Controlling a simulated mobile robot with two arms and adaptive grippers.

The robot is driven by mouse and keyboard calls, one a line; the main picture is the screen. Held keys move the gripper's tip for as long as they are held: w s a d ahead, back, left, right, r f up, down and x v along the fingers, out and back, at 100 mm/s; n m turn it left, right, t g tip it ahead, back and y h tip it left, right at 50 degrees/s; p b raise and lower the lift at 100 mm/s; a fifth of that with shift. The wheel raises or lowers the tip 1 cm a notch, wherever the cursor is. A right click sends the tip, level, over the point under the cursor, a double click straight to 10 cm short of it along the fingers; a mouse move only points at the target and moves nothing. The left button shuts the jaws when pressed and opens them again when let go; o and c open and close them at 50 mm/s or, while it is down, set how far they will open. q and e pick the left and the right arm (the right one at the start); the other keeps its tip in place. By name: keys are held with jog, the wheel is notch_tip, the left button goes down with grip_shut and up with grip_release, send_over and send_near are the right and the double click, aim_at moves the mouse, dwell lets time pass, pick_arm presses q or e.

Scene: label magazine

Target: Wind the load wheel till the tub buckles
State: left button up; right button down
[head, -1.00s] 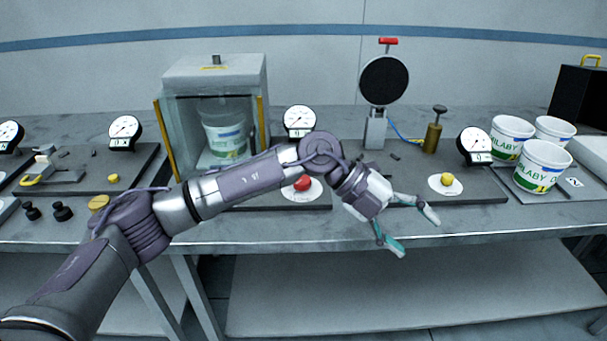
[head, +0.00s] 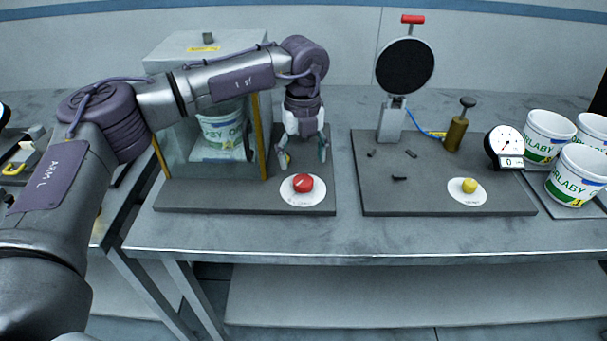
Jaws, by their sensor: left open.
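A white tub with green lettering (head: 222,130) stands upright inside the glass-walled test case (head: 160,146), partly hidden by my left arm. The tub's wall shows no clear buckle. I cannot make out a load wheel; a short dark stub (head: 207,38) stands on top of the case. My left gripper (head: 302,156) points down, open, with its fingers apart and nothing seen between them. It is just right of the case, above and behind a red button (head: 303,183) on a white disc. My right gripper is not in view.
Several tubs (head: 579,177) stand at the far right. The bench front (head: 345,236) is clear.

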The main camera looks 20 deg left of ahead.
aim_at(303, 180)
pick_arm(q)
notch_tip(303, 180, down, 6)
jog(key=shift+r+p, duration=0.15)
jog(key=shift+p, duration=0.3)
jog(key=shift+f, duration=0.5)
jog(key=c, duration=1.2)
jog(key=shift+o, duration=0.2)
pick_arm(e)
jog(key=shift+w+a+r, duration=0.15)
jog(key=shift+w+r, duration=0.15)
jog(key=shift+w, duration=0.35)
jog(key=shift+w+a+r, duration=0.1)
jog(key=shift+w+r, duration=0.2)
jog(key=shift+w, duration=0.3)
pick_arm(q)
jog(key=shift+m, duration=0.3)
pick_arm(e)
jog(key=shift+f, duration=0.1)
